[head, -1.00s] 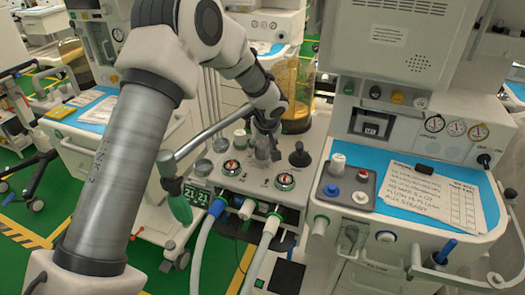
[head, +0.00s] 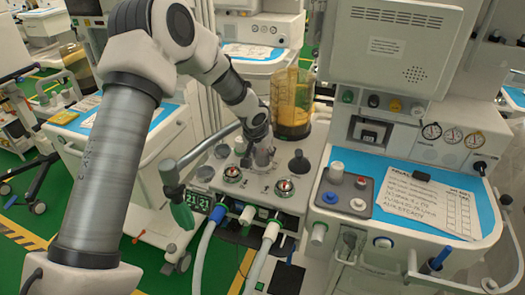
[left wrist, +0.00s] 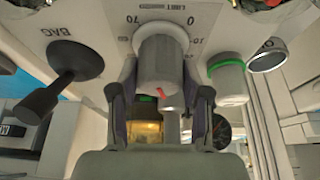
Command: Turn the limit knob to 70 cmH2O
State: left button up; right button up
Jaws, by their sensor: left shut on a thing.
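The limit knob (left wrist: 162,60) is pale and ribbed with a red pointer mark. In the left wrist view it sits under the LIMIT label, with 0, 10 and 70 printed around its base. The red mark is at the knob's near end, and I cannot tell which value it points to. My left gripper (left wrist: 161,100) has one finger on each side of the knob and is shut on it. In the head view my left gripper (head: 259,146) comes down from above and partly hides the knob (head: 263,158). My right gripper is not in view.
The black BAG lever (left wrist: 72,65) is close beside the knob. A green-ringed port (left wrist: 227,75) is on the other side. An amber canister (head: 292,105) stands behind the panel. Pale hoses (head: 262,250) hang from its front. A blue-topped cart (head: 470,200) is at the right.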

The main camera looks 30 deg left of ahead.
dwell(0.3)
pick_arm(q)
jog(key=o, duration=1.1)
jog(key=shift+o, duration=0.2)
jog(key=shift+r, duration=0.1)
jog(key=v, duration=0.7)
